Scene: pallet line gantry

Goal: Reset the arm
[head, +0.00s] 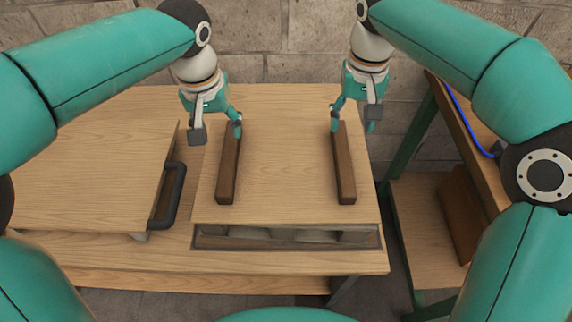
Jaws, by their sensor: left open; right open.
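My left gripper (217,133) is open, near the far end of the left dark wooden bar (228,172). Its right finger overlaps the bar's far end in the picture; I cannot tell if they touch. My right gripper (354,121) is open, near the far end of the right dark wooden bar (345,174). Its left finger is close to that end; contact cannot be told. Nothing shows held in either gripper. Both bars lie roughly parallel on a light wooden panel (285,180).
The panel has a narrow recess (290,237) at its front, on a wooden table (200,262). A wooden board with a black handle (172,196) is at left. A green-framed wooden stand (425,225) is at right, with a blue cable (468,125). A stone wall (285,55) is behind.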

